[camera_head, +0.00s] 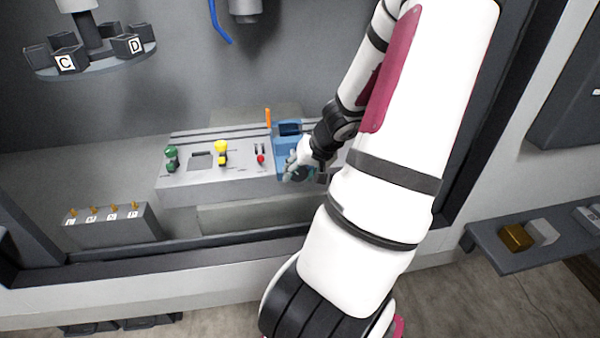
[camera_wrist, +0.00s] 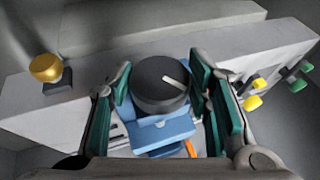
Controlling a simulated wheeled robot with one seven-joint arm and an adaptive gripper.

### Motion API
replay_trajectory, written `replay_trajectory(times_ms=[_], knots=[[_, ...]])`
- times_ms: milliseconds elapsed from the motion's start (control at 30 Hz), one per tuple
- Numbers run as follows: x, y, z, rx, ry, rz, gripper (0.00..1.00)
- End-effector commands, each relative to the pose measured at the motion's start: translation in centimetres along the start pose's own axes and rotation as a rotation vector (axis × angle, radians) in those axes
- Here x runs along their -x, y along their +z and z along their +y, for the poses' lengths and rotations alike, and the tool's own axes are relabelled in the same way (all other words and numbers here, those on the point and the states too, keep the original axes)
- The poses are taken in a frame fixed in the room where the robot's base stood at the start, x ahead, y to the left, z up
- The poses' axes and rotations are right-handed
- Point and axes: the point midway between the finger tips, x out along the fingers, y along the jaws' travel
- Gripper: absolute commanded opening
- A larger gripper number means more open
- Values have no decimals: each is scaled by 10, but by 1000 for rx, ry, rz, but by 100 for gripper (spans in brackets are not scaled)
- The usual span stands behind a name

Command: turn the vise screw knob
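The vise screw knob (camera_wrist: 160,84) is a round black knob with a white marker line, in the middle of the wrist view. It sits on the front of the blue vise (camera_wrist: 160,134), which also shows in the head view (camera_head: 288,142). My gripper (camera_wrist: 160,62) has its two green-padded fingers apart, one on each side of the knob. Whether the pads touch the knob, I cannot tell. In the head view my gripper (camera_head: 296,168) is at the vise's front, and it and my arm hide the knob.
The grey console (camera_head: 215,185) carries a green knob (camera_head: 171,157), a yellow knob (camera_head: 221,152), a red-tipped lever (camera_head: 261,159) and an orange handle (camera_head: 268,117). A gold knob (camera_wrist: 45,68) stands at the left in the wrist view. A switch box (camera_head: 110,226) sits front left.

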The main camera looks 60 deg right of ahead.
Motion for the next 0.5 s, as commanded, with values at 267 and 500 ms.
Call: replay_trajectory(times_ms=[267, 500], knots=[[0, 0, 1, -11, -20, 1, 17], [-2, 0, 3, -57, -122, 3, 17]])
